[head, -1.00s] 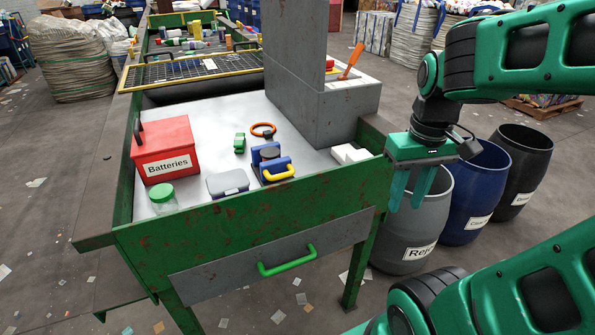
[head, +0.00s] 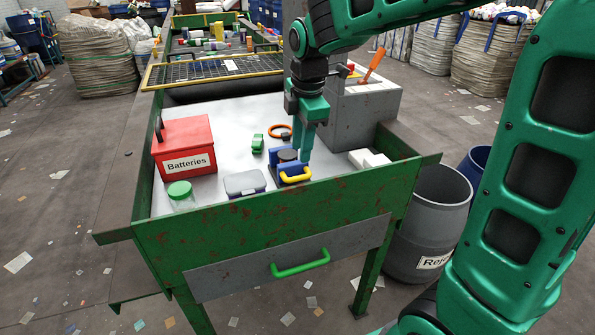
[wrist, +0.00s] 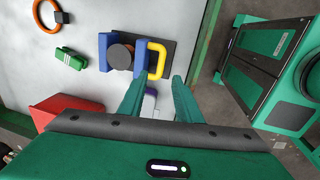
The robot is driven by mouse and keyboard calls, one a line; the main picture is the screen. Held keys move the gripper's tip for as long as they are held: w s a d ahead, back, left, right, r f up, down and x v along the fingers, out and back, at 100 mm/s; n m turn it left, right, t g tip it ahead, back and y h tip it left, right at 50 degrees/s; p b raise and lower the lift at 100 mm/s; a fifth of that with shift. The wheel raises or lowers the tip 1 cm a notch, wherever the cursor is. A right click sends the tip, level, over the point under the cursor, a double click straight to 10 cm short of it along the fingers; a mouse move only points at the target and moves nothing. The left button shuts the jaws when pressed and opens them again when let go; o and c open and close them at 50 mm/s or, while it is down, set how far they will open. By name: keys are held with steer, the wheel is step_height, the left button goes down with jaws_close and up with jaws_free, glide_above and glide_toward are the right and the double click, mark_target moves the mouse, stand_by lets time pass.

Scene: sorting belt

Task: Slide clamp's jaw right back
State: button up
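The clamp stands on the pale table top, with a dark base plate (wrist: 171,58), a far blue jaw (wrist: 105,50) and a near blue jaw (wrist: 140,57). A dark round piece (wrist: 121,56) sits between the jaws. A yellow handle (wrist: 157,62) is fixed to the near jaw; it also shows in the head view (head: 296,178). My gripper (head: 303,152) points down over the clamp, partly covering it in the head view. In the wrist view its fingers (wrist: 160,80) are apart and empty, their tips close to the handle. I cannot tell their height above it.
An orange ring (head: 279,132), a green piece (head: 258,144), a grey box (head: 245,184), a green-lidded jar (head: 182,196) and a red Batteries box (head: 185,143) surround the clamp. A grey housing (head: 362,115) rises at right. The green front wall (head: 270,225) borders the table.

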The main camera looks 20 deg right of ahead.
mark_target(299, 176)
steer(key=f, duration=0.3)
steer(key=w+f, duration=0.1)
steer(key=f, duration=0.5)
steer(key=shift+w, duration=0.3)
jaws_close()
